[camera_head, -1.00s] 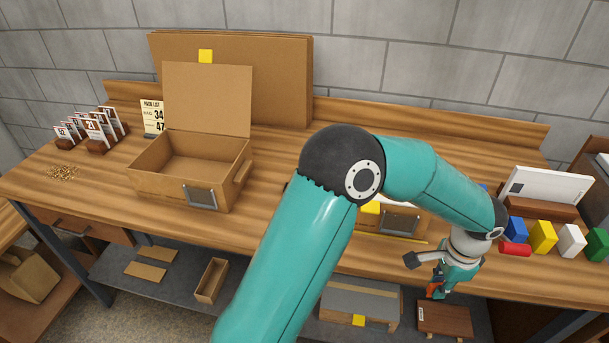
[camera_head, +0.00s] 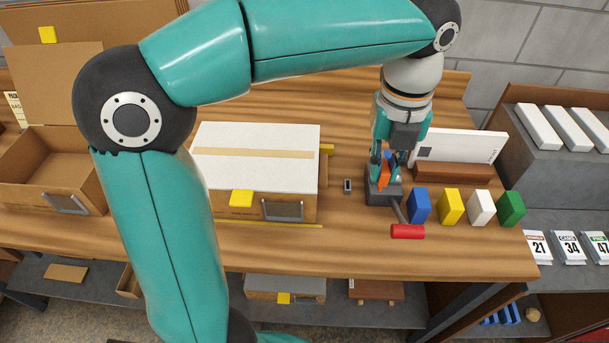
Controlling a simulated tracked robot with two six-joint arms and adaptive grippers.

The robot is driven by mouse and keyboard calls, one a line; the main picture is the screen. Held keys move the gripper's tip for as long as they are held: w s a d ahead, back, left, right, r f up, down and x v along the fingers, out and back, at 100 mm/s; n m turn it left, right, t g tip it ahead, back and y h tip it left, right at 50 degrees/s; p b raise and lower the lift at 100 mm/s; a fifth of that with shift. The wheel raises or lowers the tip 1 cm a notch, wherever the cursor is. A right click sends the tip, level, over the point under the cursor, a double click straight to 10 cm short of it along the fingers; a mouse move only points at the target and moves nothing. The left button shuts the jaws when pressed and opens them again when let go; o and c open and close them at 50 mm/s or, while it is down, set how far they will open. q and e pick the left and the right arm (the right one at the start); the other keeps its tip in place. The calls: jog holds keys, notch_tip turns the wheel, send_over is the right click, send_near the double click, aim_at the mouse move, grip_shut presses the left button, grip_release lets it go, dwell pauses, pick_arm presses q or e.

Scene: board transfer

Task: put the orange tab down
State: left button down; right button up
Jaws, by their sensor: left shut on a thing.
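The orange tab (camera_head: 384,177) is a small upright orange piece between the fingers of my left gripper (camera_head: 386,166). The gripper points down and is shut on it. The tab is right at a dark grey block (camera_head: 377,197) on the bench; I cannot tell whether it touches the block or sits in it. A grey lever with a red handle (camera_head: 407,232) reaches from the block toward the front. My right gripper is not in view.
A white-topped box (camera_head: 250,145) with a yellow tab (camera_head: 241,198) stands left of the gripper. Blue (camera_head: 418,206), yellow (camera_head: 450,207), white (camera_head: 481,207) and green (camera_head: 512,208) blocks stand close on the right. An open cardboard box (camera_head: 40,195) is far left.

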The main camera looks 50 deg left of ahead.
pick_arm(q)
jog(key=f+b, duration=0.1)
jog(key=f, duration=1.9)
jog(key=shift+s, duration=0.2)
jog(key=shift+f, duration=0.2)
jog(key=c, duration=1.2)
grip_release()
jog(key=shift+o, duration=0.2)
jog(key=shift+r, duration=0.1)
notch_tip(320, 180, up, 12)
jog(key=shift+r, duration=0.1)
